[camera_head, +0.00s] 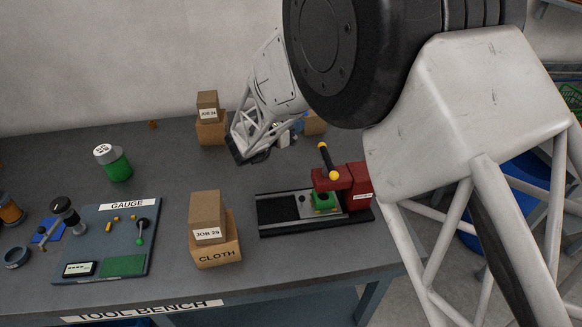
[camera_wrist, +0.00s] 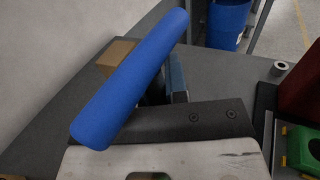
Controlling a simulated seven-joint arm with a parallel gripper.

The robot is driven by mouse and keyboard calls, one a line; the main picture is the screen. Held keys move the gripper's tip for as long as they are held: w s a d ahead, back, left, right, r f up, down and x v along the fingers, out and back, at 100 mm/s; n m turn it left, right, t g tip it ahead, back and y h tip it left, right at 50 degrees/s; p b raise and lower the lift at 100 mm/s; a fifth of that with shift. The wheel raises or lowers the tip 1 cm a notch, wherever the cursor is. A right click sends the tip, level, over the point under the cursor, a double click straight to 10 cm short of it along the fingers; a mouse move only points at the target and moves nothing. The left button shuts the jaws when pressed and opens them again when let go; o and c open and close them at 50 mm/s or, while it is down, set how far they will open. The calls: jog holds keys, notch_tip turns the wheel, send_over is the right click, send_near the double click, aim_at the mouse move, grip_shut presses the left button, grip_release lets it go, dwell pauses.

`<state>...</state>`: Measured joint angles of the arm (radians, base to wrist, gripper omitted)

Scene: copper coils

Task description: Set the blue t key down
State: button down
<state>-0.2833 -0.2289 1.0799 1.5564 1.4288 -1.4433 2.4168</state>
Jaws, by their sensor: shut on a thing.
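The blue t key shows in the wrist view as a thick blue handle (camera_wrist: 130,82), slanting across the upper left. In the camera_head view only a small blue part of the t key (camera_head: 298,126) shows, near the back of the bench. My gripper (camera_head: 284,138) is shut on the t key, partly hidden by its own dark mount. The key's shaft and lower end are hidden, so I cannot tell whether it touches the grey bench (camera_head: 165,160).
A cardboard box (camera_head: 315,124) stands close by the key. Stacked boxes marked JOB 24 (camera_head: 210,133) are to the left. A red press (camera_head: 358,183) and CLOTH box (camera_head: 216,252) are nearer the front. A gauge board (camera_head: 88,240) lies front left.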

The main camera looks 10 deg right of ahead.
jog(key=shift+f, duration=0.15)
jog(key=shift+f, duration=3)
jog(key=shift+f, duration=1.9)
jog(key=c, duration=1.1)
grip_release()
jog(key=shift+f, duration=0.1)
jog(key=shift+v, duration=3.75)
